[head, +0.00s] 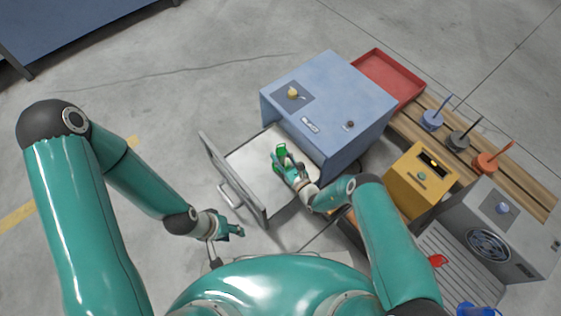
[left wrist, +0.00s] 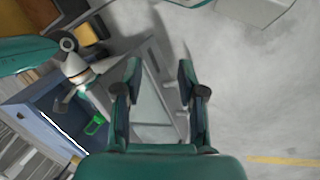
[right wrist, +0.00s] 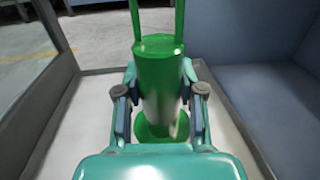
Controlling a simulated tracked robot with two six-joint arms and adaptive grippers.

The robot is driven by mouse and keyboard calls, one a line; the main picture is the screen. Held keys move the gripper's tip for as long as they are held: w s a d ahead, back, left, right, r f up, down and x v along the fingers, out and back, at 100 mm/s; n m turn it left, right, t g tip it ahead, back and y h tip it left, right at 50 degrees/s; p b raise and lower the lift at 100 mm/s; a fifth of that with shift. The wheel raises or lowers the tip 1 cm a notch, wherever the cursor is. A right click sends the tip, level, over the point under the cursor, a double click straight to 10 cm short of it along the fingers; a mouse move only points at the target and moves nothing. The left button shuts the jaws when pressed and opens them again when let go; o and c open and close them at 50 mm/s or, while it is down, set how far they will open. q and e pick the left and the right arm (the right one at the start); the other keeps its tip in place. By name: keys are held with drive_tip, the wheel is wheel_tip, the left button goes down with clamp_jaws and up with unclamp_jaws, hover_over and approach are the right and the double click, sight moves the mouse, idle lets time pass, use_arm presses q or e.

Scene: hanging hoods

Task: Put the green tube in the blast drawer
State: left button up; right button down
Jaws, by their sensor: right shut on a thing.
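The blue box-shaped blast cabinet (head: 335,105) stands at the centre of the head view with its drawer (head: 243,163) pulled out to the left. The green tube (head: 281,152) is inside the drawer area. My right gripper (head: 286,165) is shut on the tube's body; in the right wrist view the tube (right wrist: 160,70) stands upright between the fingers, its round base low over or on the pale drawer floor. I cannot tell whether the base touches. My left gripper (head: 236,232) is outside the drawer, near its front handle (head: 229,194); in the left wrist view its fingers (left wrist: 160,80) are apart and empty.
A red tray (head: 388,80) and several coloured pots with sticks (head: 459,138) stand on a wooden bench (head: 523,185). A yellow box (head: 420,180) and a grey fan unit (head: 495,235) stand to the right. Open floor lies left of the drawer.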

sight(284, 164)
use_arm(q)
drive_tip(key=shift+f+b, duration=0.65)
drive_tip(key=shift+f, duration=0.3)
use_arm(e)
drive_tip(key=shift+f, duration=1.6)
drive_tip(key=shift+f, duration=0.15)
use_arm(q)
drive_tip(key=shift+f, duration=0.15)
use_arm(e)
drive_tip(key=c, duration=0.7)
unclamp_jaws()
